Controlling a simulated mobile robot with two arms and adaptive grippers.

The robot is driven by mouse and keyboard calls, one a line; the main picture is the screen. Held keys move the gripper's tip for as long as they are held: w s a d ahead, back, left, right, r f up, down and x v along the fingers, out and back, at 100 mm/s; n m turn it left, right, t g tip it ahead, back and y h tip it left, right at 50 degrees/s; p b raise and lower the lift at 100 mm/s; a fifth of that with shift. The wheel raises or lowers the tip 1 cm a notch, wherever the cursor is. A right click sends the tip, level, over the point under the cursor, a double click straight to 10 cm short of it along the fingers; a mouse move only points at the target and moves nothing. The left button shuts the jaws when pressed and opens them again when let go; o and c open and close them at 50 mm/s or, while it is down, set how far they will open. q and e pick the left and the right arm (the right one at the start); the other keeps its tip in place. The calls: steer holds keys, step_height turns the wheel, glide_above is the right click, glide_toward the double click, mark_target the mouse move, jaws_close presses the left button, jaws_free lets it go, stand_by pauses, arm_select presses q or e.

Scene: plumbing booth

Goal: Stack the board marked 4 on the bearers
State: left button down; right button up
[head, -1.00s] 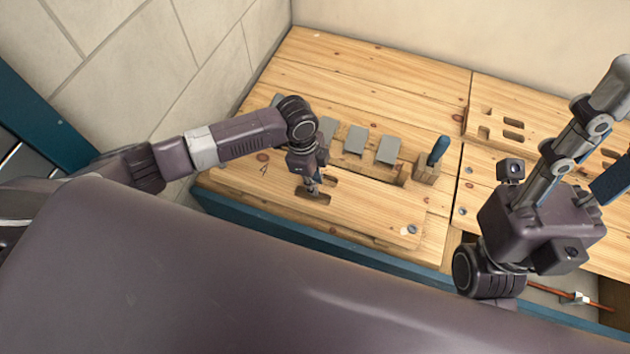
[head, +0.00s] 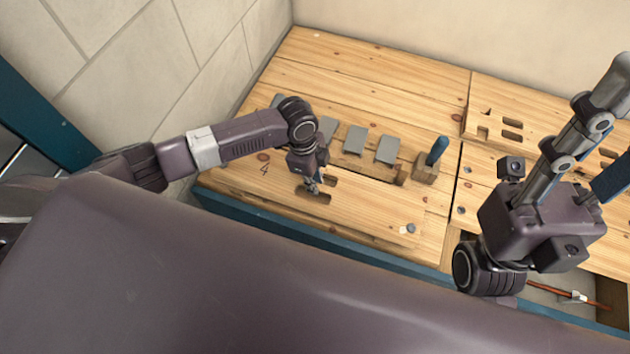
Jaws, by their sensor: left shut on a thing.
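The board marked 4 (head: 365,212) is a long pale wooden plank with a slot near its middle and the 4 near its left end. It lies flat along the front of the left bench. My left gripper (head: 313,187) points down at the slot and is shut on the board, its fingertips partly hidden in the slot. The bearers cannot be made out; whether the board touches anything beneath it cannot be told.
Several grey plates (head: 355,139) stand in a row behind the board. A wooden block with a blue handle (head: 437,151) is right of them. A slotted plank (head: 505,130) lies on the right bench. The back of the left bench (head: 370,80) is clear.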

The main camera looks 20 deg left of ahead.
arm_select(q)
steer(key=shift+d, duration=0.1)
steer(key=c, duration=1.8)
jaws_free()
steer(key=shift+f, duration=0.1)
steer(key=shift+o, duration=0.2)
